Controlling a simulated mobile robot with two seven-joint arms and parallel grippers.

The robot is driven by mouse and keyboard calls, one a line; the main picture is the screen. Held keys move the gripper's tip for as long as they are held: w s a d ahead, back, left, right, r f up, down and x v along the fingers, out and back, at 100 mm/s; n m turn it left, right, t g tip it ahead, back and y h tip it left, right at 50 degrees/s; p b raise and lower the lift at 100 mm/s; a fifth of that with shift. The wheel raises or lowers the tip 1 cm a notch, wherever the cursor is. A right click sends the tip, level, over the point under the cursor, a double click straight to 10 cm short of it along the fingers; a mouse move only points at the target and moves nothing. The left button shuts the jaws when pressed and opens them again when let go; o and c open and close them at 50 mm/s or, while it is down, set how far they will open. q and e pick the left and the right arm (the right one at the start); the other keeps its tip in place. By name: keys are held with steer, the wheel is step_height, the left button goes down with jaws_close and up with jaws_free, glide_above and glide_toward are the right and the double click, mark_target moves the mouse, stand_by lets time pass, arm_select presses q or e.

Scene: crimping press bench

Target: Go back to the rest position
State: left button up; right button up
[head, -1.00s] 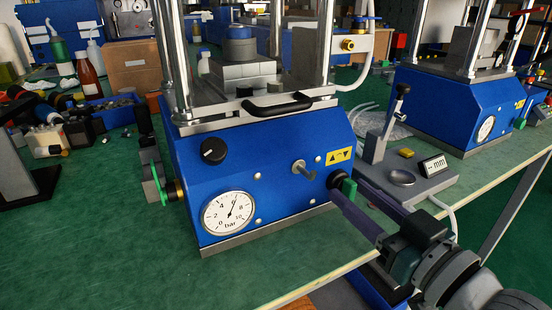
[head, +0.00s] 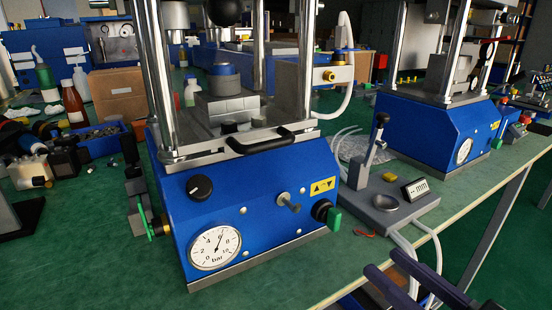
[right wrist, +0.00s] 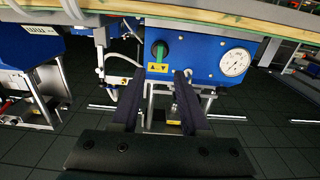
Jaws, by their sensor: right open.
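My right gripper (head: 384,262) is at the lower right of the head view, past the bench's front edge. Its two dark purple fingers are apart with nothing between them. In the right wrist view the open fingers (right wrist: 158,76) point toward the front of the blue press, with a gap to it. The blue press (head: 235,218) stands on the green bench. Its green knob (head: 333,217) is on the right of the front face, clear of the fingers. The knob also shows in the right wrist view (right wrist: 158,51). My left gripper is in neither view.
The bench edge (head: 365,283) lies close to my right fingers. A second blue press (head: 425,130) stands farther right. Bottles and bins crowd the left. Floor is open beyond the bench.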

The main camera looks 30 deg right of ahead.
steer(key=a+r+g+p, duration=0.65)
steer(key=r+p, duration=0.35)
steer(key=p, duration=0.3)
steer(key=s+r+n+g+h+p, duration=0.1)
steer(key=s+r+g+p, duration=0.7)
steer(key=s+r+p, duration=0.3)
step_height(320, 180, up, 38)
steer(key=p, duration=3.6)
steer(key=shift+a+r, duration=0.25)
steer(key=shift+a, duration=0.05)
steer(key=shift+w, duration=0.1)
